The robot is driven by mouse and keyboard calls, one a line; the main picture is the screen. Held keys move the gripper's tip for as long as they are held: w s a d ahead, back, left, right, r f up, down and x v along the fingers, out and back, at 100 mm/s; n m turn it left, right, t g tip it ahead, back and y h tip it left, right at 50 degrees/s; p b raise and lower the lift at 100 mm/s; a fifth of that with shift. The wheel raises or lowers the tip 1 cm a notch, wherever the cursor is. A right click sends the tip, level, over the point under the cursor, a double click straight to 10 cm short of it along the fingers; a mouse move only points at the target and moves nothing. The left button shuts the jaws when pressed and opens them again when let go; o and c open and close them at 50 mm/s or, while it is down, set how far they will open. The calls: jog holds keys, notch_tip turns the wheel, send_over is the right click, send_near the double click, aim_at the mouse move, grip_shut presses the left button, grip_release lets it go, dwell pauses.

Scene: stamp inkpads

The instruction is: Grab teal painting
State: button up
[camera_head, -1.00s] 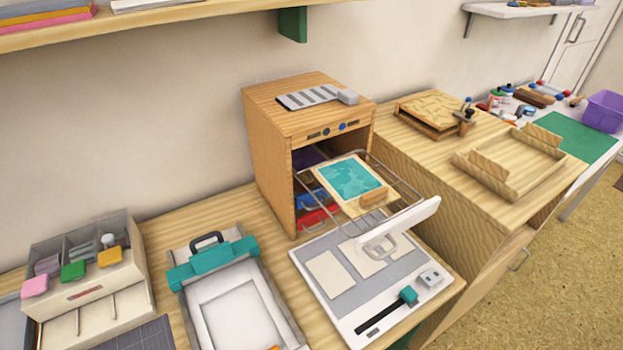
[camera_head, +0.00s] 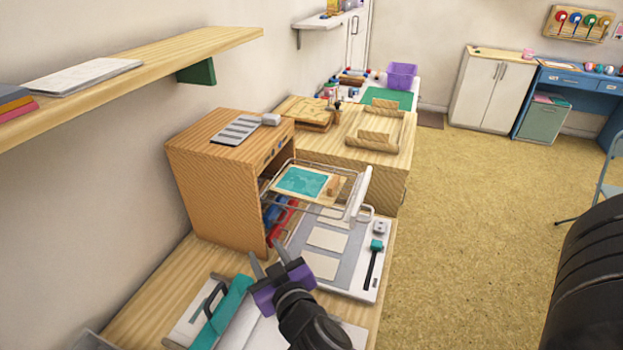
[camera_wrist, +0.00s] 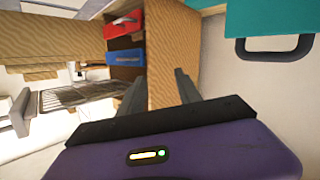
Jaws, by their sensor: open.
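The teal painting (camera_head: 301,181) lies flat on a wooden board on a wire rack (camera_head: 318,212) pulled out of the wooden cabinet (camera_head: 215,185). A small wooden block (camera_head: 333,186) sits at its right end. My gripper (camera_head: 268,262), with a purple body and grey fingers, is open and empty in front of the cabinet, below and left of the painting and apart from it. In the wrist view the two fingers (camera_wrist: 160,90) stand apart, with the cabinet's side beyond them and the wire rack (camera_wrist: 85,92) at the left. The painting cannot be made out there.
A teal-clamped frame (camera_head: 222,310) lies beside my gripper. Red (camera_wrist: 122,24) and blue (camera_wrist: 125,57) items are inside the cabinet. A wooden shelf (camera_head: 150,60) juts from the left wall.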

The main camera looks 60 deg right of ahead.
jog(key=d+r+m+g+h, duration=0.1)
jog(key=d+r, duration=0.1)
jog(key=d, duration=0.1)
jog(key=d+r+m+g+h, duration=0.2)
jog(key=d+r, duration=0.1)
jog(key=d+r+m+g+h, duration=0.1)
jog(key=d+r+m, duration=0.1)
jog(key=d, duration=0.2)
jog(key=shift+w+r+h+p, duration=0.25)
jog(key=shift+w+h+p, duration=0.15)
jog(key=m+g+h, duration=0.2)
jog(key=m+g, duration=0.5)
send_near(334, 181)
jog(key=shift+w+d+f, duration=0.2)
jog(key=shift+d+f, duration=0.05)
jog(key=shift+d, duration=0.35)
jog(key=shift+w+d+f, duration=0.2)
jog(key=shift+d+f, duration=0.05)
jog(key=shift+d, duration=0.4)
jog(key=shift+s+d, duration=0.1)
jog(key=shift+d, duration=0.25)
jog(key=d+p, duration=0.1)
jog(key=d, duration=0.3)
jog(key=d+p, duration=0.1)
jog(key=d, duration=0.1)
jog(key=shift+f+p, duration=0.3)
jog(key=shift+f, duration=0.1)
jog(key=shift+d+f, duration=0.2)
jog(key=shift+d, duration=0.25)
grip_shut()
